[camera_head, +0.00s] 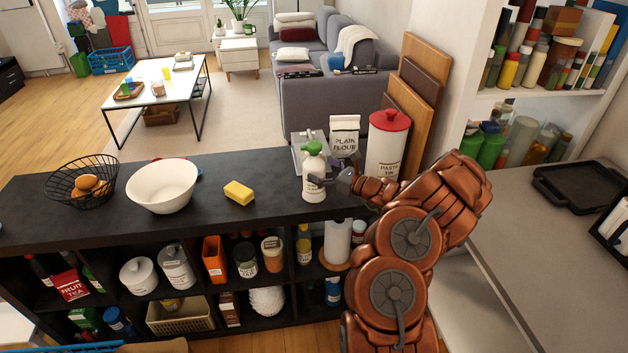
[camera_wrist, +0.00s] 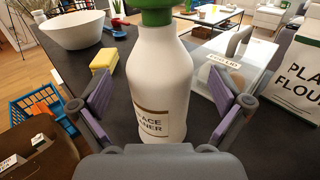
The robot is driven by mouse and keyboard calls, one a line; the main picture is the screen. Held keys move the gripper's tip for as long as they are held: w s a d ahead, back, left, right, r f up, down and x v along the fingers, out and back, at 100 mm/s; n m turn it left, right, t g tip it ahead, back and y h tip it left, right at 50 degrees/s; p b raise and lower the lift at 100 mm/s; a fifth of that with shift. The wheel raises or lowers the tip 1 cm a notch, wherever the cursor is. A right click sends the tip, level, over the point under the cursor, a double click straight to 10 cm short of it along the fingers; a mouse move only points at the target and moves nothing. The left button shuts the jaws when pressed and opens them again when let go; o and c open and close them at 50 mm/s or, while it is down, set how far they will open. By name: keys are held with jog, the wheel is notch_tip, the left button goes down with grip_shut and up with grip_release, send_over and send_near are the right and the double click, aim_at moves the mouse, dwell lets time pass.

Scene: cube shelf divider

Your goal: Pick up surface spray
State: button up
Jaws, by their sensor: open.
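My gripper (camera_wrist: 160,105) is open, with one purple-padded finger on each side of the bottle. Gaps show between the fingers and the bottle. In the head view my gripper (camera_head: 328,183) is at the bottle's right side, and the fingers are small and partly hidden.
A flour packet (camera_head: 344,136), a red-lidded pasta tin (camera_head: 386,150) and a clear box (camera_wrist: 232,62) stand close behind or right of the bottle. A yellow sponge (camera_head: 239,192), a white bowl (camera_head: 162,185) and a wire basket (camera_head: 83,183) are to the left. Wooden boards (camera_head: 410,92) lean at right.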

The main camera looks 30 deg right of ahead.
jog(key=shift+x, duration=1.3)
jog(key=shift+c, duration=0.2)
jog(key=c, duration=1.8)
